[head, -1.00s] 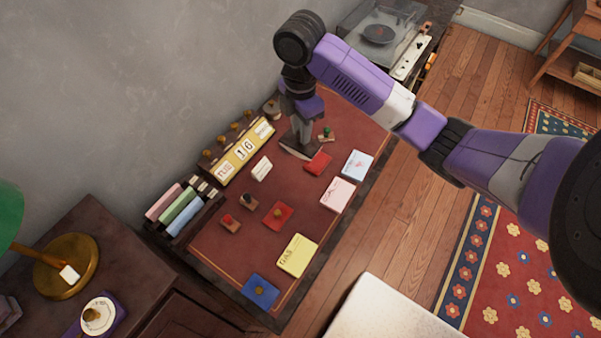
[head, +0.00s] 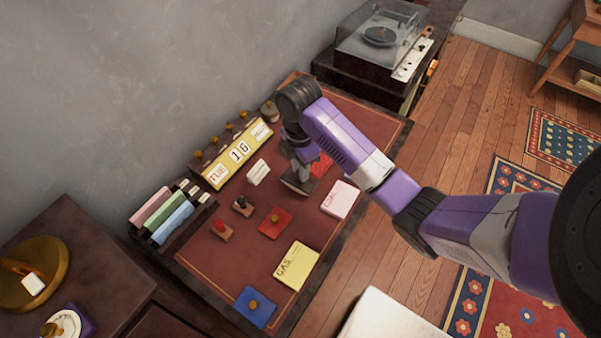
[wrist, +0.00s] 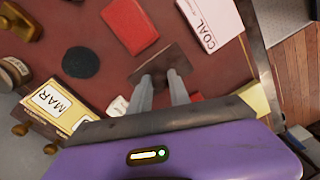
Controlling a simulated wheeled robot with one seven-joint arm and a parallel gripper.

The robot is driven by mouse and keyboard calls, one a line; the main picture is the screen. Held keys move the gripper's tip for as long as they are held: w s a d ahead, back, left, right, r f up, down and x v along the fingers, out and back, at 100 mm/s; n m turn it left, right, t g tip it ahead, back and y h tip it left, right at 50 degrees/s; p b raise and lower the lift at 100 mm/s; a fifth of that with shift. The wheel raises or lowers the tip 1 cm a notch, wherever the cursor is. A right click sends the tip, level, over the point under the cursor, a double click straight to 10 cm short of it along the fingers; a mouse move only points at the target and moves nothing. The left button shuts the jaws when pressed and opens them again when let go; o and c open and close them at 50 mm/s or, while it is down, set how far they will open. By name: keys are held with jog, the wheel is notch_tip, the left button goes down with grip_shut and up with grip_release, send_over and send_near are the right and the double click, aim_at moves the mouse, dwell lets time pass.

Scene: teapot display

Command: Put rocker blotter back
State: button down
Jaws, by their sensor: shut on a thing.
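The rocker blotter (head: 294,187) shows as a dark, flat-bottomed block under my gripper (head: 301,168) in the head view. In the wrist view the blotter (wrist: 166,64) is a brown piece at the tips of my two grey fingers (wrist: 162,82). My gripper is shut on it, pointing down over the red-brown desk top (head: 190,252). The blotter is between a small white item and the pink COAL card. I cannot tell whether its underside touches the desk. My arm partly hides the desk behind it.
The yellow date calendar (head: 236,157) stands along the wall side. The pink card (head: 340,199) lies to the right, a red pad (head: 275,222) and yellow card (head: 296,265) nearer. A white item (head: 258,172) is left. A dark round disc (wrist: 81,61) shows in the wrist view.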

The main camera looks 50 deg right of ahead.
jog(key=shift+f, duration=0.55)
jog(key=shift+f, duration=0.15)
jog(key=c, duration=1.2)
grip_release()
